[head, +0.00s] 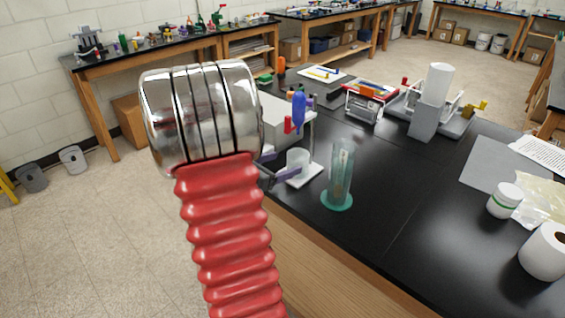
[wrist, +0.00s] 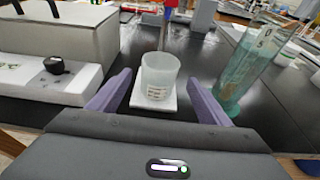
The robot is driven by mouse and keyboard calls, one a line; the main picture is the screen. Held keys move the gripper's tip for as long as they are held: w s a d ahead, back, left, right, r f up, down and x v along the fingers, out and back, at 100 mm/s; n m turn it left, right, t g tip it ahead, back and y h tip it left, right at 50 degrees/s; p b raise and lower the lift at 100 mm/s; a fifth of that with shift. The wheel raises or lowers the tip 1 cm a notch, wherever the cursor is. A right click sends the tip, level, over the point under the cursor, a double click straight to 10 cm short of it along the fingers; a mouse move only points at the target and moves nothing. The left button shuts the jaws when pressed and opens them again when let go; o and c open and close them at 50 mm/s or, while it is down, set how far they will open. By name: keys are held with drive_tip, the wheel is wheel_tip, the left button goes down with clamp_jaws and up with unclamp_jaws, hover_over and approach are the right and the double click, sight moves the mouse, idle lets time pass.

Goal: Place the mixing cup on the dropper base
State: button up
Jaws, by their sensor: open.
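The mixing cup (wrist: 158,76) is a small translucent white cup with printed marks, upright in the middle of the wrist view. It also shows in the head view (head: 298,160). A white square plate (wrist: 154,102), seemingly the dropper base, shows directly beneath the cup; its corner also shows in the head view (head: 308,177). I cannot tell whether cup and plate touch. My gripper (wrist: 159,80) is open, with one purple finger on each side of the cup and visible gaps. In the head view, my arm hides part of the gripper.
A tall teal-based clear cylinder (head: 341,175) stands close right of the cup. A white box-shaped device (wrist: 60,35) with a black knob is at left. A blue upright item (head: 298,112) stands behind the cup.

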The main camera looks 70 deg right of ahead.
drive_tip(key=shift+w, duration=0.15)
drive_tip(key=shift+w+a+r, duration=0.1)
drive_tip(key=shift+a+r, duration=0.05)
drive_tip(key=shift+a, duration=0.05)
drive_tip(key=w+a+r+m+t+y, duration=0.2)
drive_tip(key=w+a+m+t+y, duration=0.1)
drive_tip(key=a, duration=1.5)
drive_tip(key=w+a+r+m+t+y, duration=0.3)
drive_tip(key=a+m+y, duration=0.3)
drive_tip(key=a, duration=1.1)
drive_tip(key=w+a+r+m+t+y, duration=0.3)
drive_tip(key=a+m+t+y, duration=0.1)
drive_tip(key=a, duration=1.4)
drive_tip(key=shift+w+a+r+t, duration=0.25)
drive_tip(key=shift+w+a+t, duration=0.05)
drive_tip(key=shift+t, duration=0.4)
